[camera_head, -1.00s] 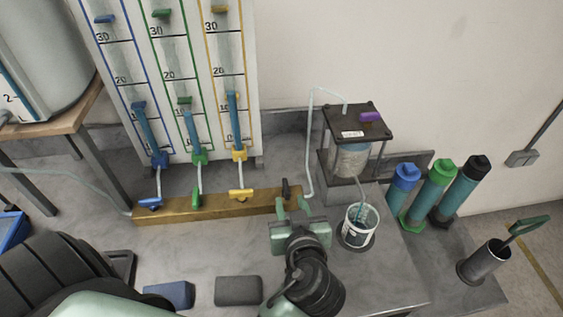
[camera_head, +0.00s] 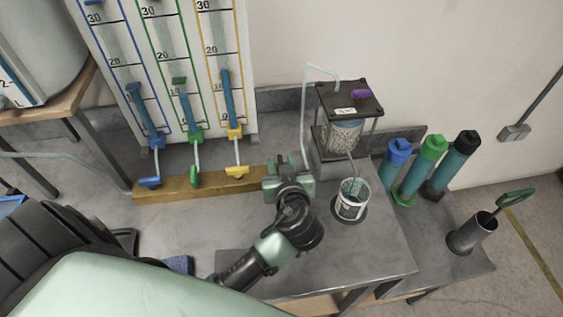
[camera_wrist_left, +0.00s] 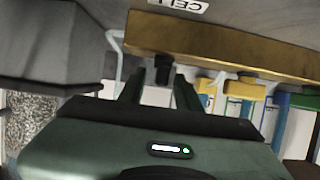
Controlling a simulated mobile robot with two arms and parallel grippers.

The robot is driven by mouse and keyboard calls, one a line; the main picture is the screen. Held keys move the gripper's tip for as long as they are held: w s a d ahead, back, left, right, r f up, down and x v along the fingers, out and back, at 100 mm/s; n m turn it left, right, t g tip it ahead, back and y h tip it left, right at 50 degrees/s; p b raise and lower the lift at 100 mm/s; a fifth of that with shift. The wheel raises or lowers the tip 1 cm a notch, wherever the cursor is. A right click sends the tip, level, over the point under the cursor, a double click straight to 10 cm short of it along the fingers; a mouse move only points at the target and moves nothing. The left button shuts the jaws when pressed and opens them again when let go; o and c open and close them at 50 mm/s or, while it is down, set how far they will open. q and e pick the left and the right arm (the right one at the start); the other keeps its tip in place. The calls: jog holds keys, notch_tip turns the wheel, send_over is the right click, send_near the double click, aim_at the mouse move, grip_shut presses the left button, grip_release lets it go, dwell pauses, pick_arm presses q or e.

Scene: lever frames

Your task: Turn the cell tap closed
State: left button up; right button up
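The cell tap is the black handle (camera_wrist_left: 163,68) at the end of the brass-coloured manifold bar (camera_wrist_left: 230,48), below a label reading CELL (camera_wrist_left: 178,6) in the left wrist view. My left gripper (camera_wrist_left: 158,80) is open, with one finger on each side of the black handle. I cannot tell whether either finger touches it. In the head view my left gripper (camera_head: 287,163) is over the right end of the bar (camera_head: 215,187) and hides the tap. My right gripper is not in view.
Blue (camera_head: 149,182), green (camera_head: 194,179) and yellow (camera_head: 236,172) taps sit along the bar to the left. A clear cell (camera_head: 341,133) with a dark lid and a beaker (camera_head: 352,198) stand close right of my gripper. Capped tubes (camera_head: 411,172) stand farther right.

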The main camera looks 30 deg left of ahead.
pick_arm(q)
grip_shut()
